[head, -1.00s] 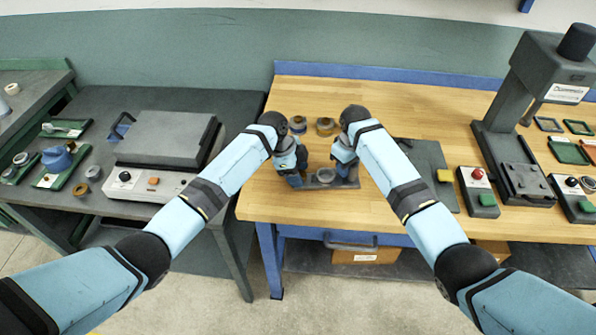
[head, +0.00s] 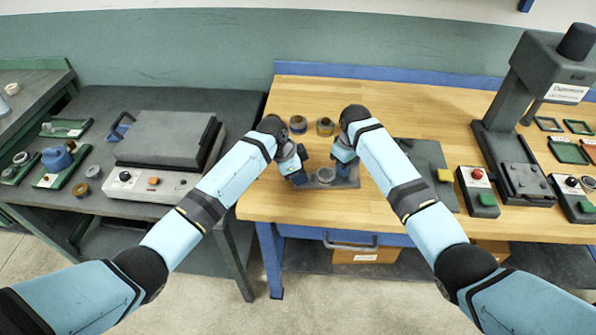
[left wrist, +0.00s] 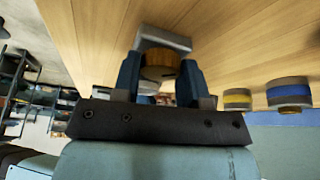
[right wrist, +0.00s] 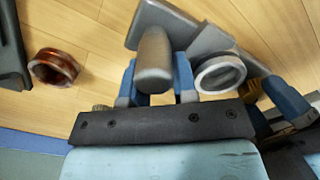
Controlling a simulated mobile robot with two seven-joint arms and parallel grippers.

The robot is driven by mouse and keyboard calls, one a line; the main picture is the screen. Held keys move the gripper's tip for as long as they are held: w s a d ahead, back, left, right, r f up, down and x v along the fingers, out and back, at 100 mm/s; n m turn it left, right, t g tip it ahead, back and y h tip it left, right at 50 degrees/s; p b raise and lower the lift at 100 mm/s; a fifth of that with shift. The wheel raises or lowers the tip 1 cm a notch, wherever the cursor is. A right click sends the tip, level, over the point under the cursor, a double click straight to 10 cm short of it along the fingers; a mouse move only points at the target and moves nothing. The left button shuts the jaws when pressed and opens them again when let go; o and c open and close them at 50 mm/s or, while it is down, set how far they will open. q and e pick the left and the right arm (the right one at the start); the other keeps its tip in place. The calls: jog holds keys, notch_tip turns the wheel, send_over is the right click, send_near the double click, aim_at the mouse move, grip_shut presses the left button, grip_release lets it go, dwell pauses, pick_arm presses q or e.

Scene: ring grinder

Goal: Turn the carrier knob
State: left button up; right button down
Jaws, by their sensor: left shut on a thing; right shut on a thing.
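A small grey carrier (head: 325,184) with a light metal ring (head: 325,174) in it lies near the front edge of the wooden bench, between my grippers. The ring also shows in the right wrist view (right wrist: 219,74). My left gripper (head: 299,177) is at the carrier's left end, its blue fingers shut on a round brass-coloured knob (left wrist: 160,66). My right gripper (head: 345,170) is at the right end, shut on a grey rounded handle (right wrist: 154,62). In the head view the grippers largely hide the knob and handle.
Two ring stacks, one with blue (head: 298,124) and one yellowish (head: 325,126), stand behind the carrier. A dark plate (head: 428,165), button boxes and a press (head: 510,130) stand right. A grey lidded machine (head: 165,140) is on the left table.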

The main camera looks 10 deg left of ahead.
pick_arm(q)
jog(key=n+t, duration=0.1)
jog(key=n, duration=0.2)
jog(key=shift+s+n+y, duration=0.1)
jog(key=shift+n+y, duration=0.2)
jog(key=shift+d+n+t+y, duration=0.1)
jog(key=shift+n+t+y, duration=0.4)
jog(key=shift+n, duration=1.3)
jog(key=o, duration=0.9)
jog(key=shift+o, duration=0.2)
jog(key=shift+r, duration=0.1)
jog(key=v, duration=1.2)
jog(key=shift+s, duration=0.1)
pick_arm(e)
jog(key=shift+w+a, duration=0.1)
jog(key=shift+w+a, duration=0.4)
jog(key=shift+w, duration=0.2)
jog(key=shift+w+a, duration=0.35)
jog(key=shift+w, duration=0.2)
